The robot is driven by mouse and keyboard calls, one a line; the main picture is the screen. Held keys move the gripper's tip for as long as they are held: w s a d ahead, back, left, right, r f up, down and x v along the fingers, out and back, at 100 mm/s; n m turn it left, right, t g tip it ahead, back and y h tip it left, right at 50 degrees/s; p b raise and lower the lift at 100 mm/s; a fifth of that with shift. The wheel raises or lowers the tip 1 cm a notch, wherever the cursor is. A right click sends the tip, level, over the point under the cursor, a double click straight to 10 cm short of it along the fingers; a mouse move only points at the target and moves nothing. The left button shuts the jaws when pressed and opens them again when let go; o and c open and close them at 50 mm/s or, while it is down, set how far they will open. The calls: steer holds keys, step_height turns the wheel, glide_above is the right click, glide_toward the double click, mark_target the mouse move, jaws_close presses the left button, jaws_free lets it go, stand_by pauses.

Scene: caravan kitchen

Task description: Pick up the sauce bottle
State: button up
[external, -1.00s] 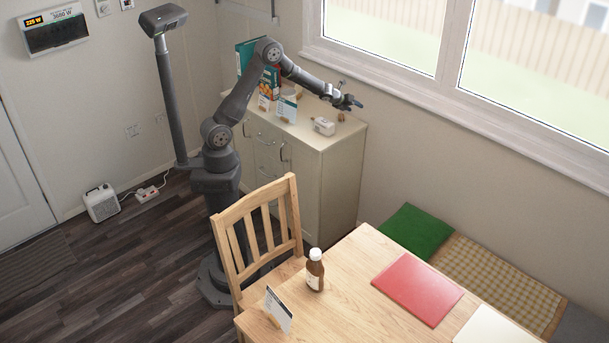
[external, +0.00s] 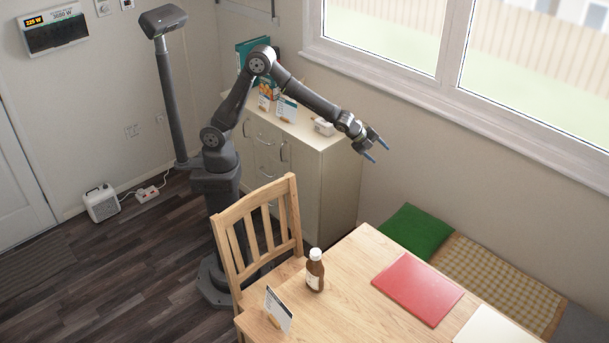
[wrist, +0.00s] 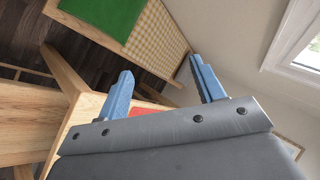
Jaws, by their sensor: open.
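The sauce bottle (external: 315,271) is brown with a white cap and a pale label. It stands upright on the wooden table (external: 362,262), near the table's edge by the chair. My gripper (external: 379,150) is open and empty, in the air beyond the bottle and above the gap between the cabinet and the table. In the wrist view my gripper's two blue fingers (wrist: 163,88) are spread apart with nothing held between them. The bottle does not show in the wrist view.
A wooden chair (external: 257,226) stands against the table beside the bottle. A card in a stand (external: 278,310), a red mat (external: 417,287) and a white sheet (external: 490,326) are on the table. The cabinet (external: 312,166) holds boxes and cards. A green cushion (external: 415,232) lies on the bench.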

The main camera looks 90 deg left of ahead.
steer(key=s+d+r+n+h, duration=0.1)
steer(key=s+d, duration=0.3)
steer(key=d, duration=0.8)
steer(key=n+g+h, duration=0.4)
steer(key=n+g, duration=0.1)
glide_toward(313, 250)
steer(key=x, duration=0.6)
steer(key=shift+a+f, duration=0.15)
steer(key=shift+f, duration=0.15)
steer(key=shift+x, duration=3.1)
steer(key=shift+r, duration=0.15)
jaws_close()
